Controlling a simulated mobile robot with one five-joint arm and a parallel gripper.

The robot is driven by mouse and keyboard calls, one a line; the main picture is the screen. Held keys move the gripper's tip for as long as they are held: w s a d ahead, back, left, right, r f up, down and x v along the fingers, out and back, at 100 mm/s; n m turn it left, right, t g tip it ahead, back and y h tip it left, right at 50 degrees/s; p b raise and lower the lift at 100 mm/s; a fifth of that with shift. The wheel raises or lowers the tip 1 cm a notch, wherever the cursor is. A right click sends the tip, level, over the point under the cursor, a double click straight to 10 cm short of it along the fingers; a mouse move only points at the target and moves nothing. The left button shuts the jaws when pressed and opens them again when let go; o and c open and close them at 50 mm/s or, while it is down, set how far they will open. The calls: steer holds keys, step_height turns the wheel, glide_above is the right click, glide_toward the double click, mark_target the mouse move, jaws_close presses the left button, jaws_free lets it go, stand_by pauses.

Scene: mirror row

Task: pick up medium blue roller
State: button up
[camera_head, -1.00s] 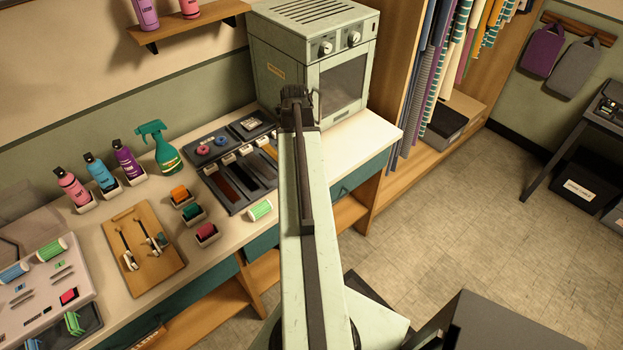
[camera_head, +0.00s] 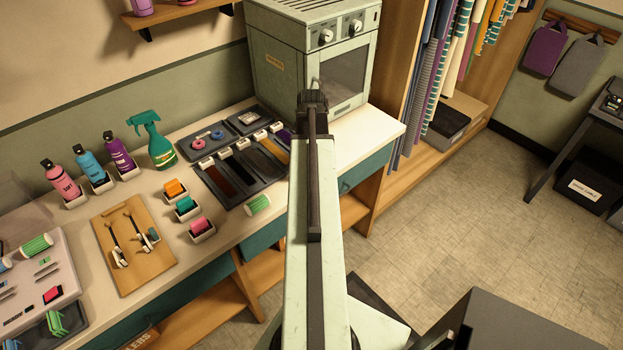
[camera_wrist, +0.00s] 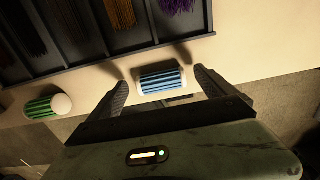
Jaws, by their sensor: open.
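A blue striped roller with white ends (camera_wrist: 162,80) lies on the light counter in the wrist view, near the counter's front edge. My gripper (camera_wrist: 161,77) is open, with one dark finger on each side of the roller and nothing visibly clamped. Contact and height above the counter cannot be told. In the head view my gripper (camera_head: 313,98) shows from behind at the arm's far end, and my arm hides this roller. Another blue roller (camera_head: 5,265) is cut off at the head view's left edge.
A green roller (camera_wrist: 46,106) lies left of the fingers, also seen in the head view (camera_head: 258,204). A dark compartment tray (camera_wrist: 100,28) lies just beyond the blue roller. A pale oven (camera_head: 315,60) stands behind my gripper. Bottles and small holders stand further left.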

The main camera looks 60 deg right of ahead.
steer(key=shift+f, duration=0.85)
steer(key=shift+r, duration=0.2)
steer(key=c, duration=1.4)
step_height(320, 180, up, 8)
steer(key=p, duration=0.8)
steer(key=shift+r, duration=0.2)
steer(key=shift+c, duration=0.2)
steer(key=shift+r+p, duration=0.15)
steer(key=shift+p, duration=0.2)
steer(key=shift+w+a, duration=0.1)
